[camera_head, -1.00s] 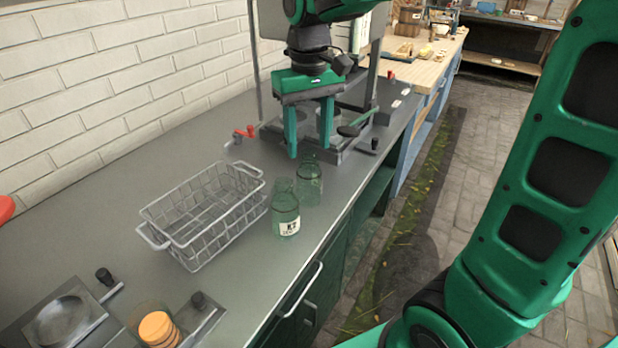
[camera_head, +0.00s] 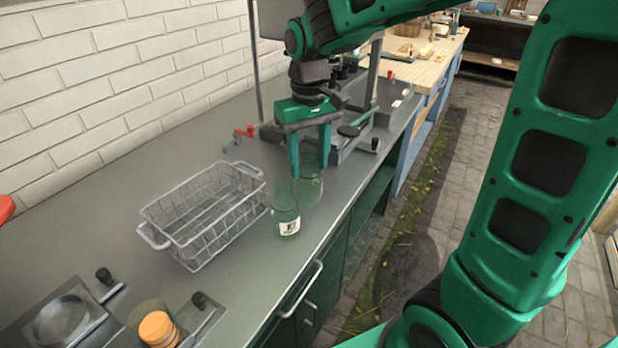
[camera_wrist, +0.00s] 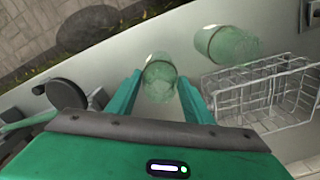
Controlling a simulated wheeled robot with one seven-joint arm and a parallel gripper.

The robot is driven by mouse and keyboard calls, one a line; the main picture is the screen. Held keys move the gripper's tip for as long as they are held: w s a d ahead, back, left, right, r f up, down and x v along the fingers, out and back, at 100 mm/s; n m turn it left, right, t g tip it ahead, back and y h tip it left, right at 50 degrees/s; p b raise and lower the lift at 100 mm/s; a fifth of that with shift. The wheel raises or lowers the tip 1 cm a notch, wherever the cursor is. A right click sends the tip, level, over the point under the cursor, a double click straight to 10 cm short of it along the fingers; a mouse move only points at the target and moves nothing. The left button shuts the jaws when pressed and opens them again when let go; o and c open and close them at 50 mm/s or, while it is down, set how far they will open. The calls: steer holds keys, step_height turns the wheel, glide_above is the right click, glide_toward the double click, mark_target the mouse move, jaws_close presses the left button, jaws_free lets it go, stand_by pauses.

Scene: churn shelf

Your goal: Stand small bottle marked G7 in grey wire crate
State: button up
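Two clear green glass bottles stand upright on the grey counter. The nearer bottle (camera_head: 286,212) has a white label whose letter I cannot read surely. The farther bottle (camera_head: 312,191) shows no label, so I cannot tell which is G7. My gripper (camera_head: 310,170) points down, open, its fingers at either side of the farther bottle's upper part. In the wrist view this bottle (camera_wrist: 158,78) lies between the fingertips, with no clear contact; the nearer bottle (camera_wrist: 226,45) is off to the right. The grey wire crate (camera_head: 203,215) stands empty, left of the bottles.
A dark metal stand with a red-handled part (camera_head: 245,132) is behind my gripper. A plate fixture (camera_head: 62,320) and a glass with orange discs (camera_head: 157,328) are at the front left. The counter edge runs close right of the bottles. The wall is at left.

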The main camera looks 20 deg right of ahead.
steer(key=shift+r, duration=0.1)
steer(key=shift+r, duration=1.4)
